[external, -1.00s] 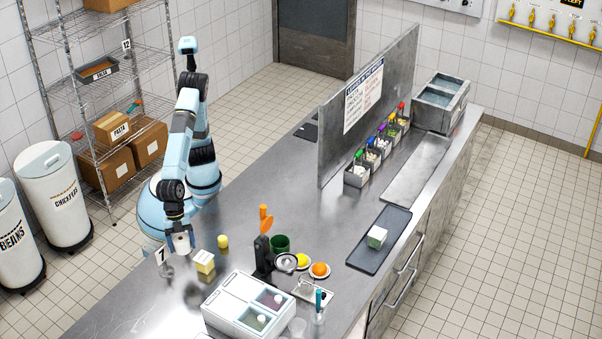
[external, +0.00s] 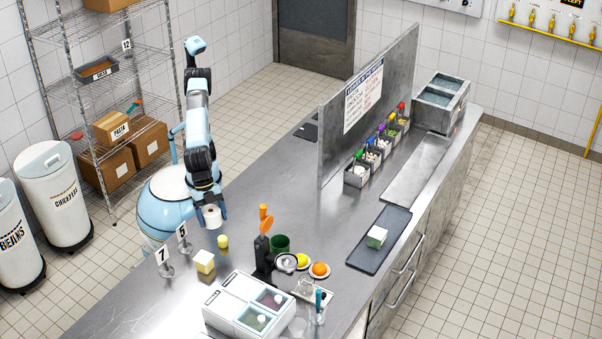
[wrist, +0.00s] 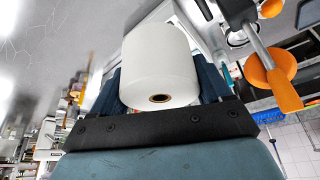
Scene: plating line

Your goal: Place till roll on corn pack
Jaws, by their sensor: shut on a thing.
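The white till roll (external: 211,216) is held between the fingers of my gripper (external: 210,208), above the counter near its left edge. In the wrist view the roll (wrist: 160,55) sits between the dark fingers, its brown-rimmed core hole toward the camera. No pack has a readable corn label. A pale yellow block-shaped pack (external: 204,262) stands on the counter just below my gripper in the picture. A green-and-white pack (external: 377,237) stands on the dark tray (external: 362,258) farther right. I cannot tell which is the corn pack. My gripper is apart from both.
Number stands 5 (external: 183,235) and 7 (external: 163,258) and a small yellow item (external: 223,241) are near the yellow pack.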

